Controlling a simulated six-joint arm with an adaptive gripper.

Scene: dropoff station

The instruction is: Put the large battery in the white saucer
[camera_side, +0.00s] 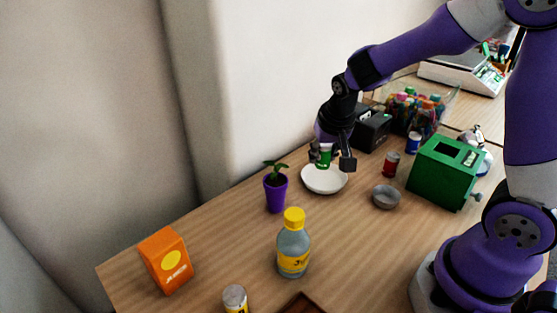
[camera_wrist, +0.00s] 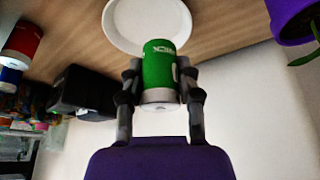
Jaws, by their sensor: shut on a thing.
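The large battery (camera_wrist: 159,72) is a green cylinder with a silver end. My gripper (camera_wrist: 160,88) is shut on it, one finger on each side, in the wrist view. In the side view, the green battery (camera_side: 324,157) shows in my gripper (camera_side: 326,160) over the white saucer (camera_side: 325,186). The saucer is a shallow round dish on the wooden table, and its rim also shows behind the battery in the wrist view (camera_wrist: 118,28). Whether the battery's lower end touches the saucer, I cannot tell. Part of the battery is hidden by the fingers.
A purple plant pot (camera_side: 276,192) stands left of the saucer. A grey bowl (camera_side: 385,196), a red can (camera_side: 391,164) and a green box (camera_side: 440,178) stand to the right. A black box (camera_side: 371,131) is behind. A bottle (camera_side: 293,249) stands in front.

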